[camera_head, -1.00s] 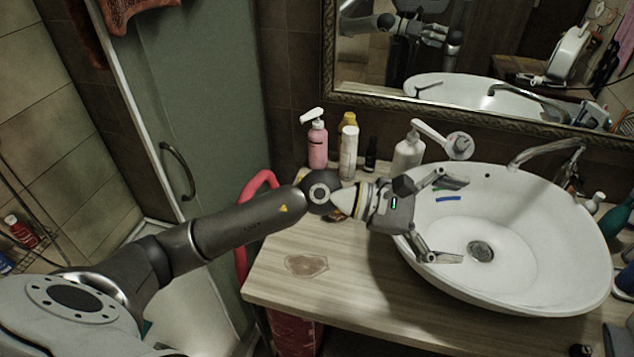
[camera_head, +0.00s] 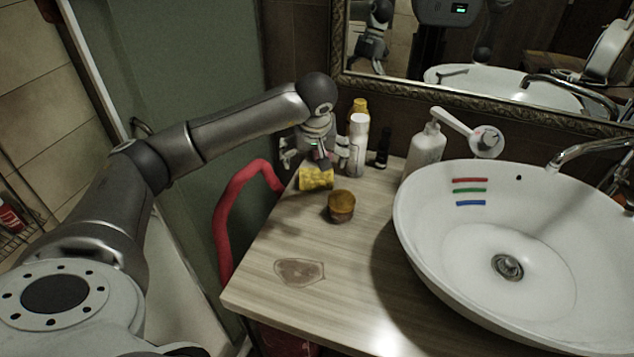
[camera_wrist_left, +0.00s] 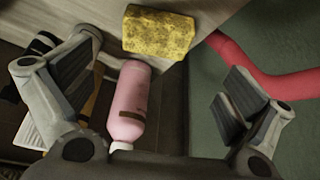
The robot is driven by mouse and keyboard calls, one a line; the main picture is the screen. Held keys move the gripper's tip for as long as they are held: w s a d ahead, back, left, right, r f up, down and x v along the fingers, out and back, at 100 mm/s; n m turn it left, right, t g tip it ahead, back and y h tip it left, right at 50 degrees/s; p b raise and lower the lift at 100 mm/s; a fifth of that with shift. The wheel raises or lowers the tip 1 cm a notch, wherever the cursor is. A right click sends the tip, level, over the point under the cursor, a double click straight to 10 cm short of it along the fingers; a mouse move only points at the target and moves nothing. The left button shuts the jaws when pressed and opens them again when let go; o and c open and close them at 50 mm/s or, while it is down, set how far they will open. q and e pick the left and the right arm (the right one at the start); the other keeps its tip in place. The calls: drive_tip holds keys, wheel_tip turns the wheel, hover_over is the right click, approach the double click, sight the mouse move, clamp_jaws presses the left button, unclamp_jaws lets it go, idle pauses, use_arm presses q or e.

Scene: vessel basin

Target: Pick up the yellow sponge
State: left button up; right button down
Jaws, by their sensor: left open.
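The yellow sponge (camera_head: 316,178) lies at the back left corner of the wooden counter. It also shows at the top of the left wrist view (camera_wrist_left: 158,32), beyond the fingertips. My left gripper (camera_head: 317,158) is open above the back left of the counter, just behind the sponge in the head view, pointing down. In the left wrist view its two fingers (camera_wrist_left: 160,85) are wide apart, with a pink bottle (camera_wrist_left: 130,105) showing between them and nothing held. The gripper hides most of that bottle in the head view. My right gripper is not in view.
A white spray can (camera_head: 357,145), a yellow bottle and a white pump bottle (camera_head: 425,152) stand along the back. A round brown-lidded jar (camera_head: 341,206) stands right of the sponge. The basin (camera_head: 500,250) fills the right. The front left counter (camera_head: 260,295) is clear.

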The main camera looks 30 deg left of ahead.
sight(316, 174)
use_arm(q)
drive_tip(key=b+x, duration=0.1)
drive_tip(key=x, duration=0.2)
drive_tip(key=shift+d+f+b, duration=0.1)
drive_tip(key=shift+f+b, duration=0.1)
drive_tip(key=shift+b, duration=0.1)
drive_tip(key=shift+w+f, duration=0.1)
drive_tip(key=shift+f, duration=0.2)
drive_tip(key=shift+w+f+b, duration=0.1)
drive_tip(key=shift+f+b, duration=0.15)
drive_tip(key=shift+b, duration=0.1)
drive_tip(key=b+x, duration=0.3)
drive_tip(key=x, duration=0.1)
drive_tip(key=shift+w+f, duration=0.15)
drive_tip(key=shift+f, duration=0.15)
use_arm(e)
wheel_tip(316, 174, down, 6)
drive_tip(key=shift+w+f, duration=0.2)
use_arm(q)
drive_tip(key=shift+r, duration=0.1)
drive_tip(key=c, duration=0.7)
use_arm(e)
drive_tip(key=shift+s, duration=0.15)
